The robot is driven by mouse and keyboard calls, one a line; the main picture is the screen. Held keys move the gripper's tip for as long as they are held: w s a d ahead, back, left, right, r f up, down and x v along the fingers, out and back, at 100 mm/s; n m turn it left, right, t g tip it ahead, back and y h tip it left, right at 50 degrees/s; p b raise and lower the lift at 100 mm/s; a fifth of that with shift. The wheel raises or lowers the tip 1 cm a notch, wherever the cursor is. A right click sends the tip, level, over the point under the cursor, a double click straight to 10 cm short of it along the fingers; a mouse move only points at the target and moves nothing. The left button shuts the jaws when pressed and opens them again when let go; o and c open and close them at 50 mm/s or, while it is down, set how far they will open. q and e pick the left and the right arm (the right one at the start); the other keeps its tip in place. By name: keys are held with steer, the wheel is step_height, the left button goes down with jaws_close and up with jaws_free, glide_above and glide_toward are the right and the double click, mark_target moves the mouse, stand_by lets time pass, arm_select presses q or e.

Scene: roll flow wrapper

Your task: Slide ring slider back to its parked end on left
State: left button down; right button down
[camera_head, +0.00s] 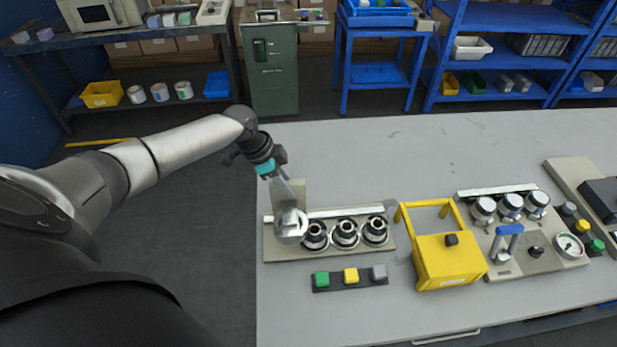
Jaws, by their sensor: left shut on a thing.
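A grey base plate (277,250) lies near the table's left edge, with a pale rail (345,212) along its back. Several black-and-silver round fittings (345,233) stand in a row on it. A shiny silver round piece (291,228), which looks like the ring slider, is at the left end of this row. My left gripper (289,208) comes down from above onto this piece and is shut on it. The fingertips are too small and blended with the piece to make out clearly. An upright beige plate (297,190) stands just behind. My right gripper is not in view.
A button strip (350,278) with green, yellow and grey buttons lies in front of the plate. A yellow guard with a frame (447,260) stands to the right, then a panel with a gauge (569,246). The table (400,155) is clear behind.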

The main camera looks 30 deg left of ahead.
mark_target(273, 184)
arm_select(q)
steer(key=shift+s+a, duration=0.45)
steer(key=shift+a, duration=0.15)
steer(key=shift+s+a, duration=0.4)
steer(key=shift+a, duration=0.2)
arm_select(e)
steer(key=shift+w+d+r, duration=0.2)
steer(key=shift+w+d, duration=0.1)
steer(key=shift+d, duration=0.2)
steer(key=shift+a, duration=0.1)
arm_select(q)
steer(key=c, duration=1)
jaws_free()
steer(key=shift+a, duration=0.1)
steer(key=o, duration=0.3)
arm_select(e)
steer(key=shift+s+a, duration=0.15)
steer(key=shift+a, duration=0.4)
